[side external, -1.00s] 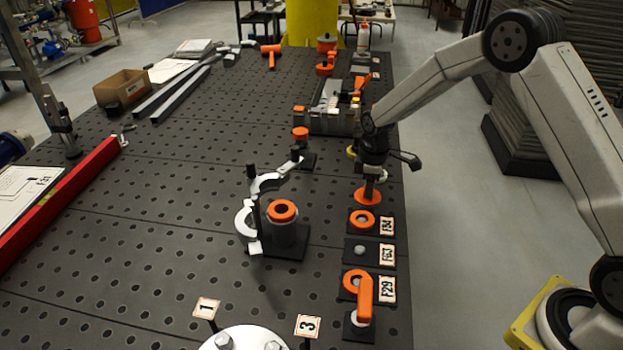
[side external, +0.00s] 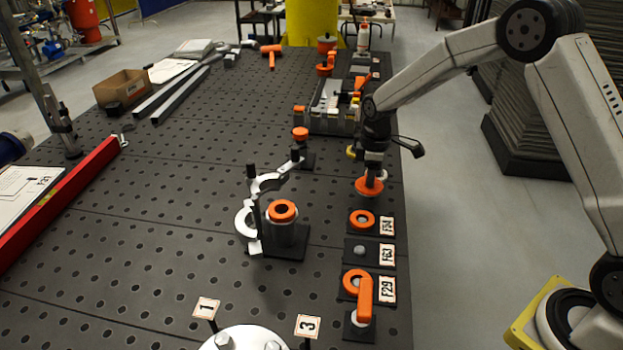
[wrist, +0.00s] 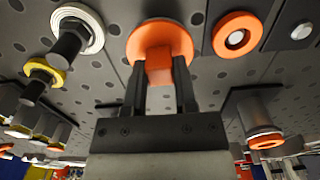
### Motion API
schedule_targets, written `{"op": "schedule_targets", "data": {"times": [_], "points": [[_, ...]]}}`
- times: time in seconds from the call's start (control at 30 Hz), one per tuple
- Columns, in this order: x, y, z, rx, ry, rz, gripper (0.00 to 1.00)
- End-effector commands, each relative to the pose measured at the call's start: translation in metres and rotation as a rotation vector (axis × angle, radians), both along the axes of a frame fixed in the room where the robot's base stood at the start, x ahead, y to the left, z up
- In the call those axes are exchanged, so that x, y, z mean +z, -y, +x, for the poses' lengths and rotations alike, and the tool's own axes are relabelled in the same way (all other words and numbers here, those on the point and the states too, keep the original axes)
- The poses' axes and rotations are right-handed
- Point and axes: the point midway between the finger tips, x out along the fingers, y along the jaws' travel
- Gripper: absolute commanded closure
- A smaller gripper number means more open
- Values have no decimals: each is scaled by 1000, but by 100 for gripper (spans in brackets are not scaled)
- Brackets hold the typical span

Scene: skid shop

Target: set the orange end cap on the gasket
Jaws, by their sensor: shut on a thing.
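The orange end cap (side external: 369,187) is a round disc with a square grip. My gripper (side external: 371,168) is shut on that grip and holds the disc above the right edge of the table. In the wrist view the end cap (wrist: 158,42) shows between the fingers of my gripper (wrist: 159,80). An orange ring (side external: 282,211), which looks like the gasket, lies on top of a grey upright pipe stub (side external: 283,232), left of and nearer than the cap. The ring also shows in the wrist view (wrist: 266,141), low at the right.
A white clamp (side external: 245,222) and a dark post stand just left of the pipe stub. Labelled plates at the right edge hold an orange ring (side external: 361,219), a grey knob (side external: 360,250) and another orange ring with an orange handle (side external: 365,292). The table between stub and plates is mostly clear.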

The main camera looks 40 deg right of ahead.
Motion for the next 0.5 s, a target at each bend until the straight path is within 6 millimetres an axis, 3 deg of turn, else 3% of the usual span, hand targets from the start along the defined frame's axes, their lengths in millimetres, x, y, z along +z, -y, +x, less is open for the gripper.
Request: {"op": "schedule_targets", "data": {"times": [0.5], "points": [[24, 0, 1, 0, 3, 0, 100]]}}
